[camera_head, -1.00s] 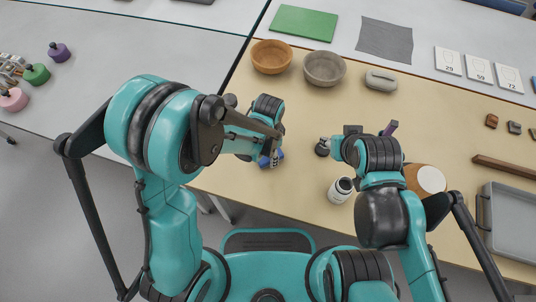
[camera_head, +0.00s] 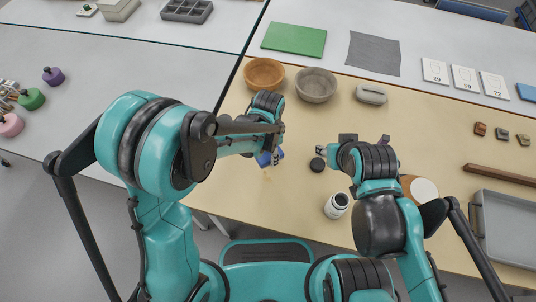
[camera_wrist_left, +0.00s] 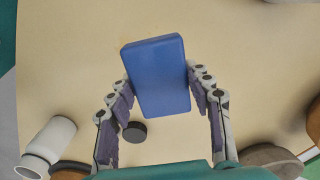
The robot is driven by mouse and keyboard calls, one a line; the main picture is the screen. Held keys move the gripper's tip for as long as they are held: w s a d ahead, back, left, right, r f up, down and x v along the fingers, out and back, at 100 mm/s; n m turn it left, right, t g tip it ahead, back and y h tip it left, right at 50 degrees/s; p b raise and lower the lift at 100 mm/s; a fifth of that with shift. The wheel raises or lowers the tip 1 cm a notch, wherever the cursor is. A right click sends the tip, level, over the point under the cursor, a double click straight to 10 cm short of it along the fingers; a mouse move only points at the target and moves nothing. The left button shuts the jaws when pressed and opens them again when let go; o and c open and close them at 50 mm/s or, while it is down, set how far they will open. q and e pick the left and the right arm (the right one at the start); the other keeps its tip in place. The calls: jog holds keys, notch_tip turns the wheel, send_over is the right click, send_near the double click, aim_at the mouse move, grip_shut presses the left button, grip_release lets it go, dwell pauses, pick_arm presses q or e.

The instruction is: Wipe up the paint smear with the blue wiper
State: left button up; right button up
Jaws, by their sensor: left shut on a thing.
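My left gripper (camera_head: 271,152) is shut on the blue wiper (camera_head: 263,159), low over the tan table. In the left wrist view the wiper (camera_wrist_left: 158,75) is a blue block between the two purple-padded fingers. Whether it touches the table is unclear. A faint yellow-orange paint smear (camera_head: 267,173) lies just in front of the wiper, on the side nearer me. A faint orange trace of it also shows beside the wiper's upper left edge in the wrist view. My right gripper (camera_head: 328,149) is beyond the black disc; its fingers are largely hidden by its arm.
The black disc (camera_head: 317,164) and a white jar (camera_head: 336,205) stand right of the wiper. A brown bowl (camera_head: 264,74), a grey bowl (camera_head: 316,85) and a grey oblong object (camera_head: 372,94) are behind. A grey tray (camera_head: 507,227) is far right. Table around the smear is clear.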

pick_arm(q)
jog(key=shift+s+r+p, duration=0.1)
jog(key=shift+r+p, duration=0.7)
jog(key=shift+r, duration=0.65)
